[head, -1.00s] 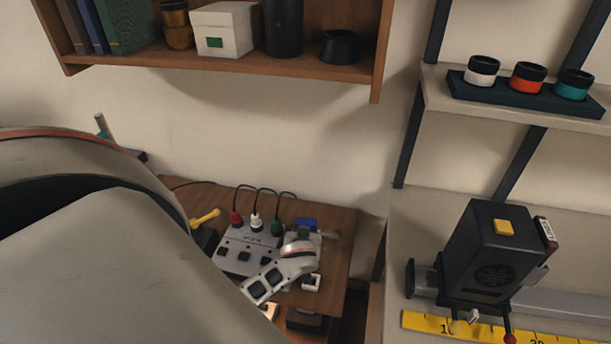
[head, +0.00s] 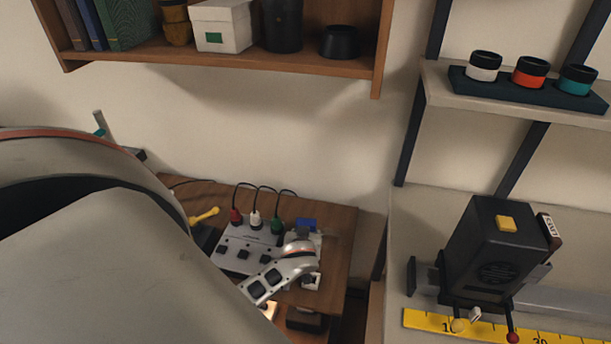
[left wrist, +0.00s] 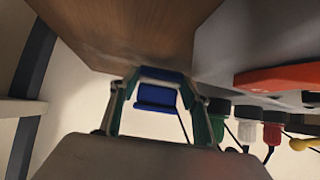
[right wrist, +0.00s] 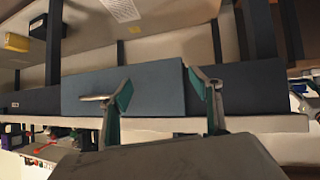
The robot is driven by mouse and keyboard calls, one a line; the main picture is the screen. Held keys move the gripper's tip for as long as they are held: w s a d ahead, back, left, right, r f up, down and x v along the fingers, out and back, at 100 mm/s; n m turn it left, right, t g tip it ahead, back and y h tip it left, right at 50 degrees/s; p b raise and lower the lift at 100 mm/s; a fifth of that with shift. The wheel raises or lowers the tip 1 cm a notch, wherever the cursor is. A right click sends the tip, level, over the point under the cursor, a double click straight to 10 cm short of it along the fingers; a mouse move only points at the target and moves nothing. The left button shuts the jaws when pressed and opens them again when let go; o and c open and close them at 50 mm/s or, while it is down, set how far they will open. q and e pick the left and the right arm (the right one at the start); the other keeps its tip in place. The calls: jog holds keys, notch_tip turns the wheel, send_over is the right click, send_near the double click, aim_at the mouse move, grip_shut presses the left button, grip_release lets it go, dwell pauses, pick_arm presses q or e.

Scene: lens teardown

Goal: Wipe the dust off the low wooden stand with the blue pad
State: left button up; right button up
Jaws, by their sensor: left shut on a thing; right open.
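The blue pad (left wrist: 157,97) is between the fingers of my left gripper (left wrist: 158,82) in the left wrist view, and the gripper is shut on it. A plain wooden surface (left wrist: 125,30) lies close beyond the fingertips; I cannot tell whether they touch it. In the head view a bit of blue (head: 306,224) shows beside my left gripper (head: 302,233), over the low wooden surface (head: 340,250); my wrist hides part of it. Dust cannot be made out clearly. My right gripper (right wrist: 160,92) is open and empty before a blue-grey panel (right wrist: 150,88), outside the head view.
A white box (head: 232,250) with red, white and green plugs and cables stands close left of my left gripper. A yellow tool (head: 204,216) lies farther left. A black machine (head: 490,255) and yellow ruler (head: 425,321) occupy the right bench. A shelf (head: 220,62) hangs above.

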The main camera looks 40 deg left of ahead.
pick_arm(q)
jog(key=shift+f+b, duration=0.5)
jog(key=shift+f, duration=0.4)
jog(key=shift+d, duration=0.1)
